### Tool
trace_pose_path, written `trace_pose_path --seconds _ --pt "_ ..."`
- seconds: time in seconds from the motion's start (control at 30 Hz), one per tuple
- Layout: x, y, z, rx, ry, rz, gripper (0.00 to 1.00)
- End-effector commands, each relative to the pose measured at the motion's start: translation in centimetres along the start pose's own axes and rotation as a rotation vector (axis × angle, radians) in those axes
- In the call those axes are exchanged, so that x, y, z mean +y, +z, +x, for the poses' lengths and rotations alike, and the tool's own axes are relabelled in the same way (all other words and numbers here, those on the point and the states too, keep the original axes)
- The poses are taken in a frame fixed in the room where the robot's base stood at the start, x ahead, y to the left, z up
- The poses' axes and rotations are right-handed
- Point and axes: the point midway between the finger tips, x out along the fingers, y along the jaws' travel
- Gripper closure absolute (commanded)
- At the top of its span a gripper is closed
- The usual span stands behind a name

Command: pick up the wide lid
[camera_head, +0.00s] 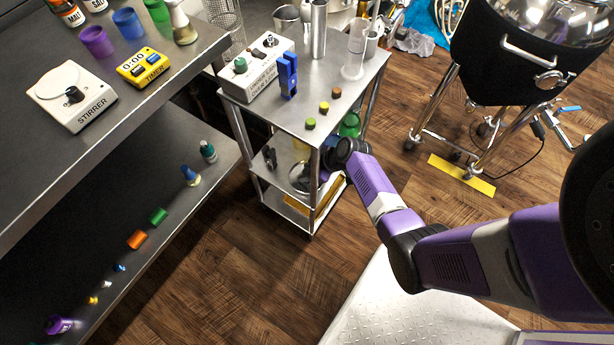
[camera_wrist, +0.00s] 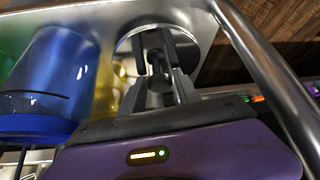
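The wide lid (camera_wrist: 204,22) is a round, shiny metal disc with a dark knob, at the top middle of the wrist view. In the head view, a silvery round edge, probably the lid (camera_head: 297,180), shows on the cart's middle shelf, partly hidden by a cart post and my arm. My gripper (camera_wrist: 160,62) reaches over the lid. Its two dark fingers stand apart, one on each side of the knob. I cannot tell whether they press on it. In the head view the fingers are hidden under the top shelf.
A metal cart post (camera_wrist: 265,75) runs close on the right. The cart's top shelf (camera_head: 345,100) overhangs, carrying several corks and vessels. The wooden floor (camera_head: 245,245) left of my base is clear.

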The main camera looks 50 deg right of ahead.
Motion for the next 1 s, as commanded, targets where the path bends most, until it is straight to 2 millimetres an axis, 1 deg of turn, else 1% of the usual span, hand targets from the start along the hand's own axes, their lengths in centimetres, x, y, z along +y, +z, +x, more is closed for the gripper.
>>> trace_pose_path --seconds 0.03,0.17,0.2,0.67,0.77,0.87,0.97,1.0 --pt "0.0 0.0 0.0 0.000 0.000 0.000 0.73" --pt "0.0 0.0 0.0 0.000 0.000 0.000 0.99" --pt "0.0 0.0 0.0 0.000 0.000 0.000 1.00" --pt "0.1 -0.2 -0.3 0.002 0.001 0.000 1.00" --pt "0.0 -0.6 -0.8 0.002 0.000 0.000 1.00" --pt "0.0 -1.3 -1.8 0.003 0.001 -0.002 1.00" --pt "0.1 -2.2 -3.2 0.004 0.003 -0.003 1.00" --pt "0.0 -1.3 -3.5 0.001 0.001 0.004 1.00"
